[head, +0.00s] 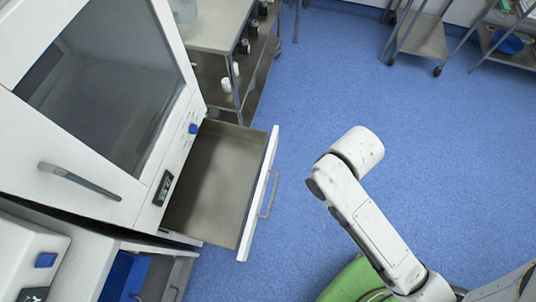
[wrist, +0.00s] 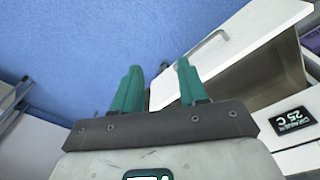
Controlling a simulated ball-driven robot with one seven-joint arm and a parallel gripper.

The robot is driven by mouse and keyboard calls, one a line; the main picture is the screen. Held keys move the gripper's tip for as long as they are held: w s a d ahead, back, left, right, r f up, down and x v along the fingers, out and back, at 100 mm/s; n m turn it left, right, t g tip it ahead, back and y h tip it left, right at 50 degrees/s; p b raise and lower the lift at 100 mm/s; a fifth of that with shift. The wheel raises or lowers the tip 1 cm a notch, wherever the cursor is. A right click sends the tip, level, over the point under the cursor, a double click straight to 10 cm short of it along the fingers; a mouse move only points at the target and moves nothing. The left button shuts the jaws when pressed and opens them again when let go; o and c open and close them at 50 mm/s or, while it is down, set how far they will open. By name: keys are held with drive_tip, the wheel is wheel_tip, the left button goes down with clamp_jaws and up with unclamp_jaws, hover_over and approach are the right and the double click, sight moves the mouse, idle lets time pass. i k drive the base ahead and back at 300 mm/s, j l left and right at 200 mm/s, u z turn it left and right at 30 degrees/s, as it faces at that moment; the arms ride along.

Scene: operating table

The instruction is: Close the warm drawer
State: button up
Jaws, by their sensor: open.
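The warm drawer (head: 212,180) is pulled out of the white cabinet in the head view, with its grey metal interior empty. Its white front (head: 258,195) carries a metal bar handle (head: 268,195). In the wrist view the drawer front (wrist: 235,45) and its handle (wrist: 208,47) show beyond and to the right of my gripper (wrist: 157,80). My gripper's two green fingers are apart with nothing between them, and I see no contact with the drawer. In the head view my white arm is right of the drawer; the gripper itself is hidden there.
The white cabinet (head: 150,215) has a glass door (head: 100,75) above the drawer and a small display (head: 163,188). A metal cart (head: 215,30) with bottles stands behind. Blue floor (head: 310,110) is clear right of the drawer.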

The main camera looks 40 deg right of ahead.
sight(217, 197)
drive_tip(key=k+j+z, duration=0.2)
drive_tip(key=k+j, duration=0.3)
drive_tip(key=k+j+z, duration=0.2)
drive_tip(key=k+j, duration=0.2)
drive_tip(key=k, duration=0.15)
drive_tip(key=l, duration=0.1)
drive_tip(key=i+l+u, duration=0.1)
drive_tip(key=l, duration=0.25)
drive_tip(key=i+l+u, duration=0.1)
drive_tip(key=l, duration=0.25)
drive_tip(key=l+u, duration=0.1)
drive_tip(key=l, duration=0.2)
drive_tip(key=i, duration=0.05)
